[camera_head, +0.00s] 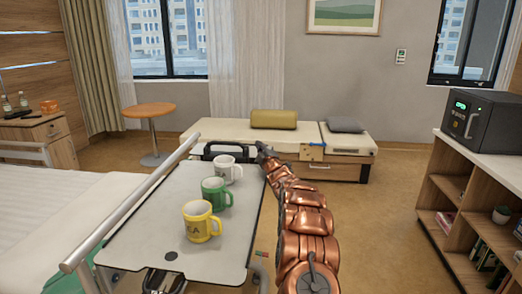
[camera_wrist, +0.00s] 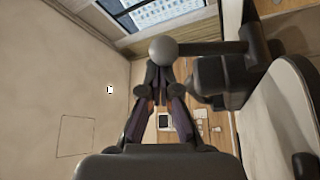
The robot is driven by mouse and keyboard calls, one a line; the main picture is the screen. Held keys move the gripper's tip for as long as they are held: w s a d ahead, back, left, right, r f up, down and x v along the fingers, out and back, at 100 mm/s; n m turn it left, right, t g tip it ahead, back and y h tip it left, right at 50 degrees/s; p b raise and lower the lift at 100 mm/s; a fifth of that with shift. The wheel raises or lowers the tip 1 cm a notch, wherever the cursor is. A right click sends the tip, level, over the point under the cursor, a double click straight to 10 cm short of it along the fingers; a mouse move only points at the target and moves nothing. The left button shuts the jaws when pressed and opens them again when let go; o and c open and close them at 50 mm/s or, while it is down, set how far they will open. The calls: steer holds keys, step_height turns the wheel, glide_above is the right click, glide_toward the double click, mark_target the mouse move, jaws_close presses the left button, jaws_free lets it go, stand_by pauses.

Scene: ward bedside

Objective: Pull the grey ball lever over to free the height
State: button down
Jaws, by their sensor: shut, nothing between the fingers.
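The grey ball lever (camera_wrist: 163,51) shows in the wrist view as a round knob on a dark arm running right to a dark mount (camera_wrist: 222,76). My gripper (camera_wrist: 161,76) is shut and empty, with its fingertips right at the ball. I cannot tell whether they touch it. In the head view my copper arm reaches along the right side of the overbed table (camera_head: 150,222) to its far end. The fingers and the ball cannot be made out there. A black handle-like frame (camera_head: 222,145) stands at the table's far edge.
A white mug (camera_head: 226,170), a green mug (camera_head: 215,194) and a yellow mug (camera_head: 199,222) stand on the tabletop, left of my arm. A bed with a rail (camera_head: 130,203) is at left. A shelf unit (camera_head: 447,191) is at right. Floor between is clear.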

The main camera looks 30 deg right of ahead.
steer(key=shift+s+d+f+m+t+h+b, duration=0.2)
steer(key=shift+s+d+f+m+b, duration=0.35)
steer(key=shift+d, duration=0.25)
steer(key=shift+s+d+f+m+t+h+b, duration=0.2)
steer(key=shift+s+d+f+m+b, duration=0.15)
steer(key=shift+s+d+f+m, duration=0.3)
steer(key=shift+d+r, duration=0.1)
steer(key=shift+d, duration=0.1)
steer(key=shift+s, duration=0.2)
steer(key=v, duration=1.1)
steer(key=shift+s, duration=0.4)
steer(key=shift+a, duration=0.1)
